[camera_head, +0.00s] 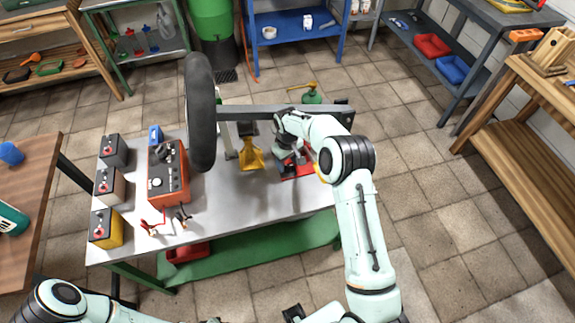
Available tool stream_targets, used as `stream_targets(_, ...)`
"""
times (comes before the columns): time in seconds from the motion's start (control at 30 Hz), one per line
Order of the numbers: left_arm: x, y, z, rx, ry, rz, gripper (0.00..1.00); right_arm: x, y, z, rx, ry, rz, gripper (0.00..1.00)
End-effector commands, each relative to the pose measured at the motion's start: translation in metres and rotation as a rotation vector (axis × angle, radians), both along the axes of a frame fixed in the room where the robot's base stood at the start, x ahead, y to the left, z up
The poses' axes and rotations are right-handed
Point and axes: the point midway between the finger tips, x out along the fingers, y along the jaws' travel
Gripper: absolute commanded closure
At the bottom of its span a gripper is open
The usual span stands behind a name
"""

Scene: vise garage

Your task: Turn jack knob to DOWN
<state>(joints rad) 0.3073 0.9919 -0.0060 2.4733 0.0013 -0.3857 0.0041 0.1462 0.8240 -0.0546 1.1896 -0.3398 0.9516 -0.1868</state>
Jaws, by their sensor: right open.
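A red jack (302,169) sits on the grey metal workbench (245,198), right of a yellow stand (251,156) and below a long grey beam. The jack's knob cannot be made out; the gripper and arm cover part of the jack. My right gripper (288,158) is at the jack, tilted down with its fingers open. I cannot tell whether the fingers are around the knob or touching it.
A black wheel (200,112) hangs at the left end of the grey beam (268,112). An orange charger box (168,178) and several batteries (107,228) fill the bench's left side, with clamps (182,216) in front. The bench's front middle is bare.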

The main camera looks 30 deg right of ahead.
Motion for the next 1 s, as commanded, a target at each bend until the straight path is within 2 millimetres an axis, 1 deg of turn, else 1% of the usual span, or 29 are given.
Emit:
stream_targets(0.03, 0.0, 0.0, 0.0, 0.0, 0.0, 0.0, 0.57, 0.0, 0.0, -0.007, 0.0, 0.001, 0.0, 0.46)
stream_targets(0.1, 0.0, 0.0, 0.001, 0.0, -0.001, 0.0, 0.57, 0.0, 0.0, -0.015, 0.0, 0.001, 0.0, 0.46)
stream_targets(0.2, 0.001, 0.0, 0.001, 0.0, -0.001, 0.0, 0.57, 0.0, -0.001, -0.021, 0.0, 0.0, -0.001, 0.46)
stream_targets(0.53, 0.001, 0.0, 0.001, 0.0, -0.001, 0.0, 0.57, 0.0, 0.0, -0.024, 0.0, -0.002, 0.0, 0.46)
stream_targets(0.57, 0.001, 0.0, 0.001, 0.0, -0.001, 0.0, 0.57, 0.0, 0.0, -0.024, 0.0, -0.002, 0.0, 0.56)
stream_targets(0.6, 0.001, 0.0, 0.001, 0.0, -0.001, 0.0, 0.57, 0.0, 0.0, -0.024, 0.0, -0.002, 0.0, 0.69)
stream_targets(0.67, 0.001, 0.0, 0.001, 0.0, -0.001, 0.0, 0.57, 0.0, 0.0, -0.024, 0.0, -0.001, 0.0, 0.89)
stream_targets(0.7, 0.001, 0.0, 0.001, 0.0, -0.001, 0.0, 0.57, 0.0, 0.0, -0.023, 0.0, -0.001, 0.0, 1.0)
stream_targets(1.0, 0.001, 0.0, 0.001, 0.0, -0.001, 0.0, 0.57, 0.001, 0.0, -0.023, 0.0, -0.001, -0.021, 1.0)
